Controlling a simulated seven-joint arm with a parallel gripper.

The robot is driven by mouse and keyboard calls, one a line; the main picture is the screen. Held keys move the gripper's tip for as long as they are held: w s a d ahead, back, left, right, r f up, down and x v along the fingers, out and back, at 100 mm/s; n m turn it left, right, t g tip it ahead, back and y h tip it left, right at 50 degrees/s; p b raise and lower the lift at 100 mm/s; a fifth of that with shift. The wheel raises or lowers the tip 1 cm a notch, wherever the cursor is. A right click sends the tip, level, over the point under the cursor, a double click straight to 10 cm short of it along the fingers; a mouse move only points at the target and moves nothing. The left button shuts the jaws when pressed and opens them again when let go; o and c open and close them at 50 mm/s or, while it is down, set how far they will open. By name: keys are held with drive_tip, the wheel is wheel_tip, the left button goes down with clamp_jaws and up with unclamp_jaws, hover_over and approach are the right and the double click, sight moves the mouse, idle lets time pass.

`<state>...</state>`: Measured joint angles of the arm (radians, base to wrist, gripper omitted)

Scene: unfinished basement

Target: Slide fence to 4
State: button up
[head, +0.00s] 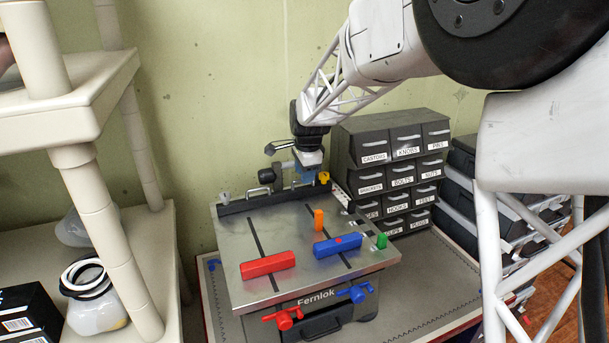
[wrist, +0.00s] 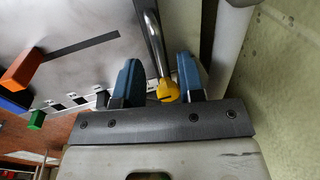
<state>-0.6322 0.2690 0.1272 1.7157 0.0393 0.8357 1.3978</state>
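A metal-topped machine marked Fernlok (head: 290,235) stands on a bench. A long dark bar, which looks like the fence (head: 262,203), lies across the back of its top. A yellow knob (head: 324,177) is at the bar's right end. A black-and-white scale (head: 345,200) runs along the top's right edge; its numbers are too small to read. My gripper (head: 308,172) is over the back right corner. In the wrist view my blue fingers (wrist: 158,62) are apart, with the yellow knob (wrist: 168,92) and a curved metal handle (wrist: 154,45) showing between them. I cannot tell whether they touch.
A red block (head: 267,265), a blue block (head: 337,246), an orange piece (head: 319,219) and a green piece (head: 381,241) are on the machine. A labelled drawer cabinet (head: 400,150) stands close behind right. The wall is behind; a cream shelf (head: 70,115) is left.

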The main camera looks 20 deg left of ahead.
drive_tip(key=shift+w+a+f, duration=0.1)
drive_tip(key=shift+f, duration=0.4)
drive_tip(key=shift+c, duration=0.5)
clamp_jaws()
